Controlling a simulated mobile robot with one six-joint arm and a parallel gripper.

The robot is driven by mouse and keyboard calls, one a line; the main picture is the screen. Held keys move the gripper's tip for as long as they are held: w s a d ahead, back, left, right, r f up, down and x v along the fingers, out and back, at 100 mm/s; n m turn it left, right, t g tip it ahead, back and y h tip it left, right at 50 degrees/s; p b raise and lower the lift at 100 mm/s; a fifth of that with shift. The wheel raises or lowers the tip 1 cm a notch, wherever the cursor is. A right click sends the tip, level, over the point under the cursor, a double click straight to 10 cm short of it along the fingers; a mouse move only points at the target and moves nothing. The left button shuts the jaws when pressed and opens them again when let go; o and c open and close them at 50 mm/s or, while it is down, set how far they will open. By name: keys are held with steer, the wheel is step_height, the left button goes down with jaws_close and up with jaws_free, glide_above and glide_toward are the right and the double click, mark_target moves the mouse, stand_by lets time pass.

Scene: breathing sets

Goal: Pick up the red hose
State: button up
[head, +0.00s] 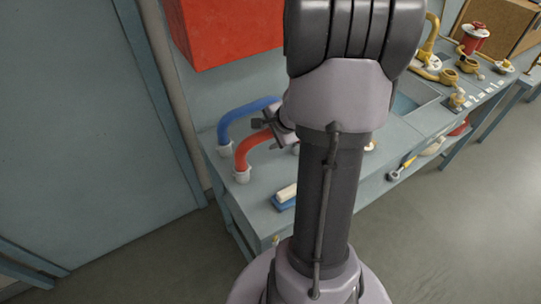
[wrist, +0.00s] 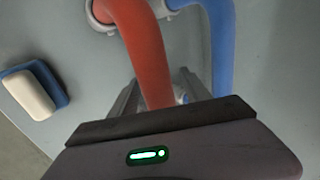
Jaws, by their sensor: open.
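The red hose (head: 251,146) is a curved tube with pale end fittings on the workbench, beside the blue hose (head: 242,114). In the wrist view the red hose (wrist: 143,52) runs down the middle and passes between the fingers of my gripper (wrist: 157,92). The blue hose (wrist: 221,50) is just right of it, by the right finger. My gripper also shows in the head view (head: 268,125), at the right part of the red hose. The jaws are open around the hose. My arm hides the right end of both hoses in the head view.
A blue-and-white brush or block (head: 286,196) lies on the workbench (head: 250,200) in front of the hoses. A red box (head: 225,32) hangs on the wall above. Brass fittings (head: 449,76) stand at the far right. The bench's near left corner is clear.

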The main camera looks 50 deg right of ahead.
jaws_close()
stand_by(1.4)
